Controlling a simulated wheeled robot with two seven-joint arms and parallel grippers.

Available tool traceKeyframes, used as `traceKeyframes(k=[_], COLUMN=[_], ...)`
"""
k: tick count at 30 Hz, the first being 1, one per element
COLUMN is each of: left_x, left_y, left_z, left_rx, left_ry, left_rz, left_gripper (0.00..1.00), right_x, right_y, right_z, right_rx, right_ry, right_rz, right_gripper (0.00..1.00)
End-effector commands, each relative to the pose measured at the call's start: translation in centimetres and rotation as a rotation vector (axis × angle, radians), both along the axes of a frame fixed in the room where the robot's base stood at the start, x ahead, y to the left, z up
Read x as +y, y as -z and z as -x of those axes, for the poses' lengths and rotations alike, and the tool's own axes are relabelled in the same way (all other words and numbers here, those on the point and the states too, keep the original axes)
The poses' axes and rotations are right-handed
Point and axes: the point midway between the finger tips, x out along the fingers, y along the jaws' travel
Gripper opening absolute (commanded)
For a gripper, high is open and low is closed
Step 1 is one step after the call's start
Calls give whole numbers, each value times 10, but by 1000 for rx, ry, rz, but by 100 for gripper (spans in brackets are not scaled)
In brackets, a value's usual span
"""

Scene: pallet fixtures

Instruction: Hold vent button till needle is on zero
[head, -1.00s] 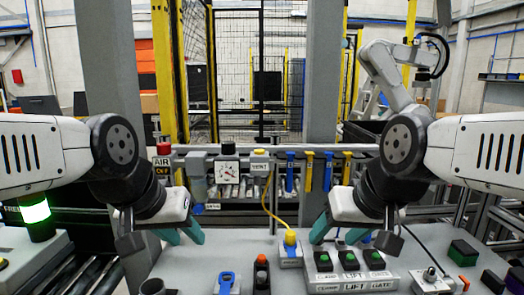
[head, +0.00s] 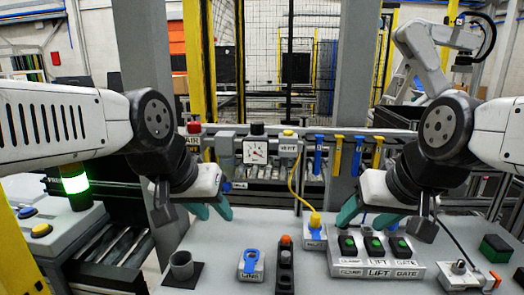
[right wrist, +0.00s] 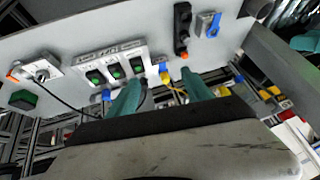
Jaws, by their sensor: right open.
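The vent button (head: 288,132) is a yellow cap on a grey box labelled VENT, on the rail behind the console. A square white gauge (head: 256,151) with a dark knob above it stands just left of it. Its needle is too small to read against zero. My left gripper (head: 212,211) has its teal fingers apart, empty, in front of the rail, left of and below the gauge. My right gripper (head: 366,218) is open and empty above the console's button box; its spread fingers also show in the right wrist view (right wrist: 160,92). Neither gripper touches the vent button.
A box with several green buttons (head: 375,269) sits on the grey console. A yellow cable (head: 293,185) runs from a yellow plug up towards the rail. Blue and yellow handles (head: 338,155) hang right of the vent box.

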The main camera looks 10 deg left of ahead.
Motion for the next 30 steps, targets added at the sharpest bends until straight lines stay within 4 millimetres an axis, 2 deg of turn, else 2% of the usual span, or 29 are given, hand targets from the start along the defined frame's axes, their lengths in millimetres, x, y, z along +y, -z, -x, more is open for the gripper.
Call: traceKeyframes(k=[9,18,30], left_x=[0,0,0], left_y=[0,0,0], left_z=[0,0,0], left_rx=[0,0,0], left_ry=[0,0,0], left_rz=[0,0,0], left_gripper=[36,36,36], right_x=[0,0,0], right_y=[0,0,0], right_z=[0,0,0], right_rx=[0,0,0], right_ry=[0,0,0], right_rz=[0,0,0], right_gripper=[57,0,0])
